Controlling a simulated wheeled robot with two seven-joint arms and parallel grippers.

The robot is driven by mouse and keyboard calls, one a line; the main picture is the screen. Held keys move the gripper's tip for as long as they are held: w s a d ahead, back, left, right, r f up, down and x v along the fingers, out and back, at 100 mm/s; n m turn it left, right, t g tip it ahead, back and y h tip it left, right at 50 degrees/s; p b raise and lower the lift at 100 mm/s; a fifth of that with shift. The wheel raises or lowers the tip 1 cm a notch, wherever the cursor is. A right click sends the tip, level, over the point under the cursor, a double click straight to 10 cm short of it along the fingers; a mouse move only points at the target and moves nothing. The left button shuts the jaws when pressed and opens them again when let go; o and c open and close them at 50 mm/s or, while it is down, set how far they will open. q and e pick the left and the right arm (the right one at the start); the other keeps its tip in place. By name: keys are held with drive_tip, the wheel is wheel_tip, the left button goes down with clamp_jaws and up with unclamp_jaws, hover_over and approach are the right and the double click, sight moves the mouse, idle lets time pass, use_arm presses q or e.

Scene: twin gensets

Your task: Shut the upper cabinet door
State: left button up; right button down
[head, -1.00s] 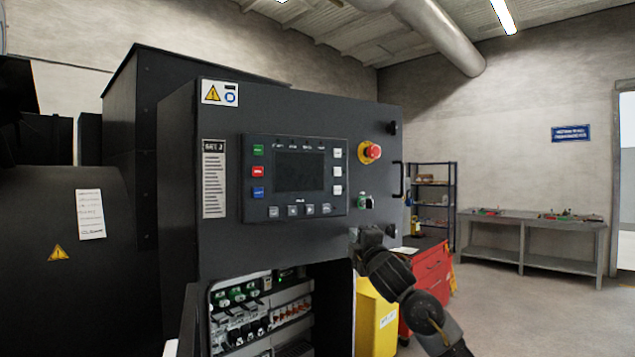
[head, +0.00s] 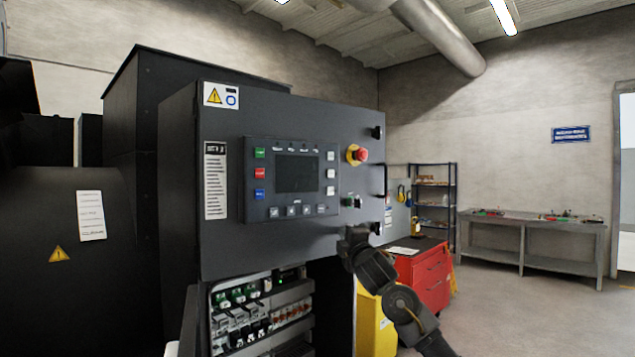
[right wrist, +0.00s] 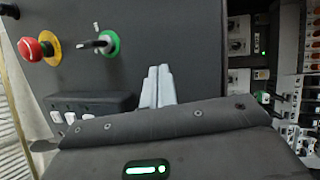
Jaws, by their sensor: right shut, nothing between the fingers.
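The upper cabinet door (head: 285,235) is a dark panel with a display, a red emergency stop (head: 357,154) and a black handle (head: 381,181) near its right edge. How far it stands from its frame is hard to tell. My right gripper (head: 352,234) is at the door's lower right, on its front side. In the right wrist view, its pale fingers (right wrist: 157,84) are together and empty, pointing at the door face (right wrist: 150,25) beside the green-ringed switch (right wrist: 100,43). Whether the tips touch the door cannot be told. My left gripper is not in view.
Below the door, an open compartment shows rows of breakers (head: 240,325). A yellow box (head: 375,325) and a red tool cabinet (head: 425,280) stand right of the cabinet. Further back are a shelf (head: 436,200) and a grey bench (head: 540,235). Floor on the right is clear.

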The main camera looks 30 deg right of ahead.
sight(336, 236)
drive_tip(key=shift+w+d+p, duration=0.1)
drive_tip(key=shift+w+p, duration=0.9)
drive_tip(key=shift+w, duration=2.2)
drive_tip(key=shift+s+f, duration=0.1)
drive_tip(key=shift+s+f+b, duration=0.1)
drive_tip(key=shift+s+b, duration=0.2)
drive_tip(key=s, duration=0.2)
drive_tip(key=s+a+b, duration=0.1)
drive_tip(key=s, duration=0.2)
drive_tip(key=s+a, duration=0.1)
drive_tip(key=s, duration=0.2)
drive_tip(key=shift+b, duration=0.35)
drive_tip(key=shift+a, duration=0.1)
